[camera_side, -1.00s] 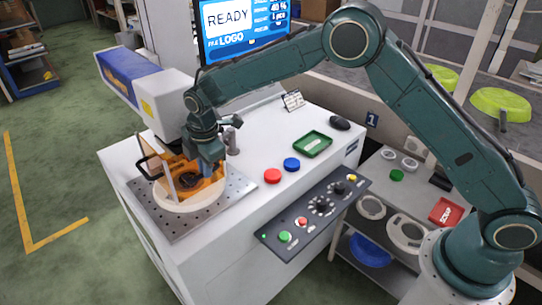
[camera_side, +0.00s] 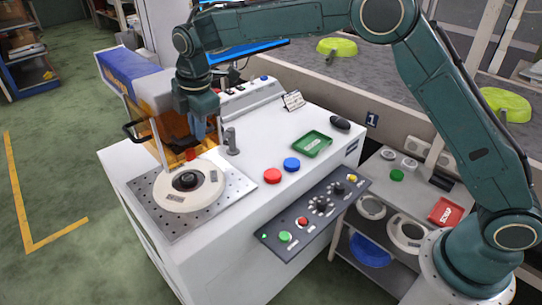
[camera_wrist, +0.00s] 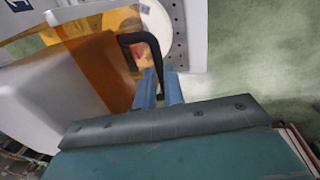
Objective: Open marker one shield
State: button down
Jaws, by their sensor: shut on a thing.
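The marker's shield (camera_side: 170,128) is a see-through orange cover with pale side panels. It stands raised in front of the marker head, clear of the bed. Its black handle (camera_side: 132,132) sticks out at the left in the side view and also shows in the wrist view (camera_wrist: 152,48). My gripper (camera_side: 197,132) is at the shield; its blue fingers (camera_wrist: 160,88) are shut on the handle in the wrist view. The exact contact is partly hidden. Below, a round cream fixture (camera_side: 205,190) with a dark centre sits uncovered on the perforated plate (camera_side: 230,207).
On the white bench are a red button (camera_side: 272,176), a blue button (camera_side: 291,164), a green tray (camera_side: 312,144) and a control panel (camera_side: 312,212). A small grey post (camera_side: 231,142) stands close to my gripper. A shelf with parts is at the right.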

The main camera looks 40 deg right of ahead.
jog(key=shift+r, duration=0.1)
jog(key=c, duration=1.5)
grip_release()
jog(key=r, duration=0.4)
jog(key=s+r, duration=0.1)
jog(key=r, duration=0.4)
jog(key=s+r, duration=0.1)
jog(key=r, duration=0.3)
jog(key=shift+s+r, duration=0.2)
jog(key=shift+s, duration=0.05)
jog(key=shift+r, duration=0.1)
